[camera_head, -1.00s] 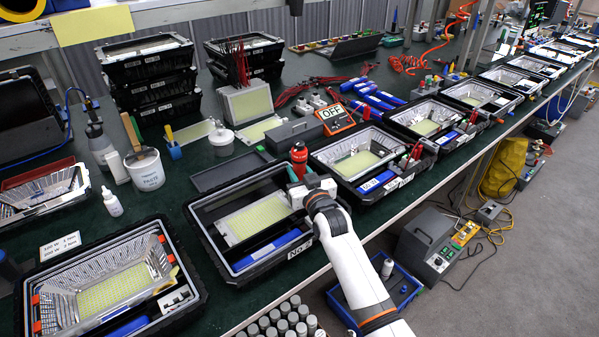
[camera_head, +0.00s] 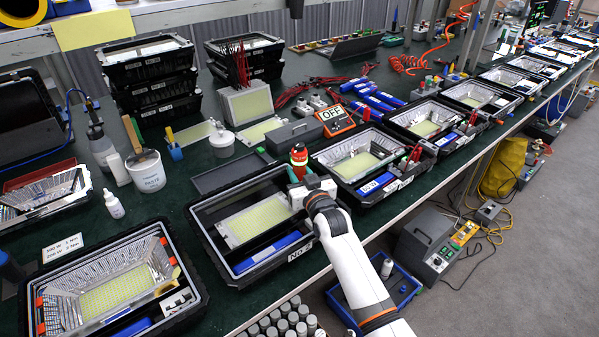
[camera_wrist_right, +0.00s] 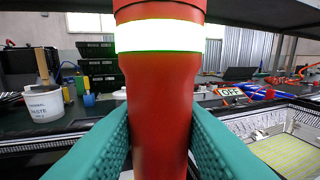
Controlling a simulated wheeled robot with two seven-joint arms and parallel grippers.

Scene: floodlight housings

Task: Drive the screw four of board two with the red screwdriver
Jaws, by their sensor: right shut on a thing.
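The red screwdriver (camera_head: 299,157) stands upright in my right gripper (camera_head: 303,183), over the right end of an open black case. In the right wrist view its red body (camera_wrist_right: 160,110) fills the middle, between the teal finger pads (camera_wrist_right: 155,140), which press on both sides. A band (camera_wrist_right: 160,36) around it glows white and green. The case below holds a yellow board (camera_head: 254,215) in a housing; its label begins "No", the rest is unclear. The screwdriver's tip and the screw under it are hidden by my gripper and arm. My left gripper is not in view.
Another open case (camera_head: 110,285) with a board and reflector stands at the front left. A case with a blue bar (camera_head: 376,183) stands close on the right. A white paste tub (camera_head: 147,172) stands behind. Grey cylinders (camera_head: 290,312) crowd below the front edge.

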